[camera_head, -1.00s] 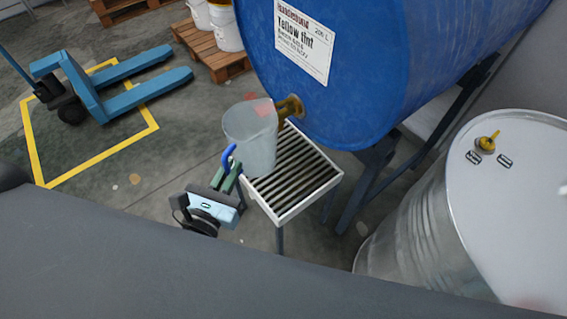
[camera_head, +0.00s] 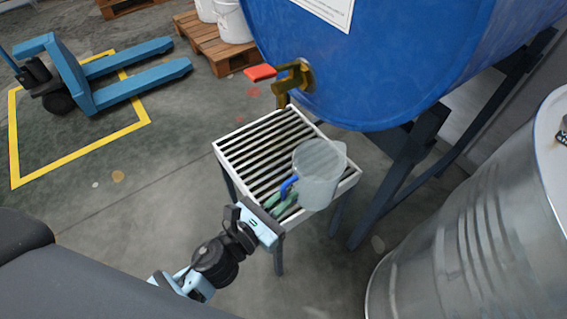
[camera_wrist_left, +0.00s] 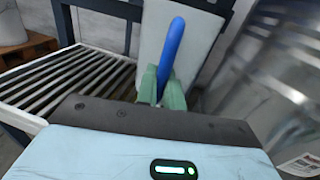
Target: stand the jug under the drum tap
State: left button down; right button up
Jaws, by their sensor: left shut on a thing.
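The jug (camera_head: 322,178), translucent grey with a blue handle (camera_head: 288,187), looks upright over the front right corner of the slatted stand (camera_head: 262,145). I cannot tell whether its base touches the slats. My left gripper (camera_head: 284,200) is shut on the handle with its green fingers; the jug (camera_wrist_left: 182,48) and handle also show in the left wrist view, where my left gripper (camera_wrist_left: 162,88) hides the jug's base. The brass drum tap (camera_head: 292,80) with a red lever (camera_head: 261,72) sticks out of the blue drum (camera_head: 390,60), above the stand's back edge. The jug is apart from the tap, nearer me and to the right.
A steel drum (camera_head: 470,240) stands at the right. The blue drum's dark frame (camera_head: 395,185) is just right of the stand. A blue pallet truck (camera_head: 95,75) and a pallet with white buckets (camera_head: 215,50) are at the back left. The slats left of the jug are clear.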

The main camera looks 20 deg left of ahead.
jog(key=shift+w, duration=0.1)
